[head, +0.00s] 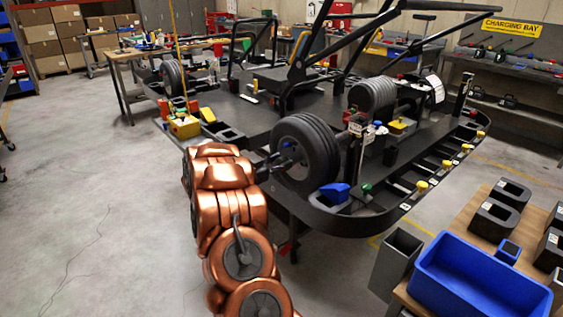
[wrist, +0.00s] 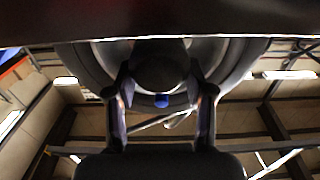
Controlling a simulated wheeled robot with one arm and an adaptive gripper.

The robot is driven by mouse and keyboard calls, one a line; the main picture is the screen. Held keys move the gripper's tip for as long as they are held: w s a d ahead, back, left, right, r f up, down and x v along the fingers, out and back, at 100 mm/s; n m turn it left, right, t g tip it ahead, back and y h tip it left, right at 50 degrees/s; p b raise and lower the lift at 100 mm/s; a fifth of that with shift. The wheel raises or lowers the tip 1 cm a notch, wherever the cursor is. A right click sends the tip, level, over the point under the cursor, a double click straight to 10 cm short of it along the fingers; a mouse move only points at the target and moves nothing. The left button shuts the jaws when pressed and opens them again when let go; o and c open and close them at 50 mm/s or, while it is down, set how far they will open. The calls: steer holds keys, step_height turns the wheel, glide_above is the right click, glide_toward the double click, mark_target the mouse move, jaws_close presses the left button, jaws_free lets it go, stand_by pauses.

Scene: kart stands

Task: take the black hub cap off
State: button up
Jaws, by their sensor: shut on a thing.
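The kart's near wheel (head: 318,147) has a thick black tyre and faces my arm. In the wrist view the round black hub cap (wrist: 160,68) sits in front of the pale wheel rim. My gripper (wrist: 161,95) has one finger on each side of the cap and is shut on it. In the head view my gripper (head: 277,163) is at the wheel's hub, where it mostly hides the cap. I cannot tell whether the cap is still seated on the hub. A small blue piece (wrist: 161,100) shows at the cap's lower edge.
A blue crate (head: 470,275) stands on a wooden table at the lower right. The floor at left is clear.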

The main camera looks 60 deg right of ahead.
mark_target(278, 162)
steer(key=shift+p+v, duration=0.3)
steer(key=shift+v, duration=2.35)
